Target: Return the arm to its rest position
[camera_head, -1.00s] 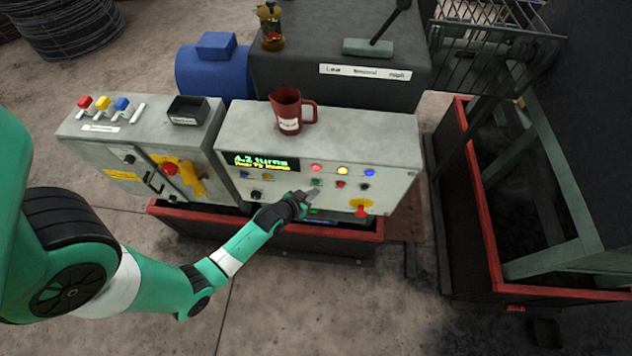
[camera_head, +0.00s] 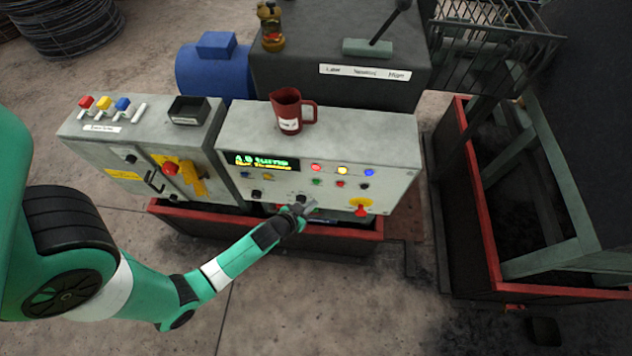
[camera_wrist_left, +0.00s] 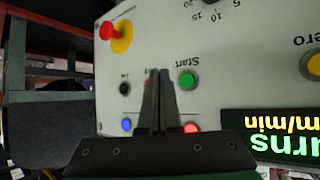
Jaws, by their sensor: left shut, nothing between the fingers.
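My left arm comes in from the left in the head view. Its gripper (camera_head: 303,207) is in front of the lower part of the right control box (camera_head: 400,140), near a dark knob. In the left wrist view the gripper's two fingers (camera_wrist_left: 158,100) are together with nothing between them. They point over the panel, where a green button (camera_wrist_left: 187,80) labelled Start shows upside down beside them. I cannot tell whether the fingertips touch the panel. My right gripper is not in view.
A red mug (camera_head: 288,110) stands on the right control box. The left box (camera_head: 90,160) carries coloured switches and a black tray (camera_head: 188,110). A red-and-yellow switch (camera_head: 361,207) is right of the gripper. A red-edged frame (camera_head: 480,200) stands at right. Floor in front is clear.

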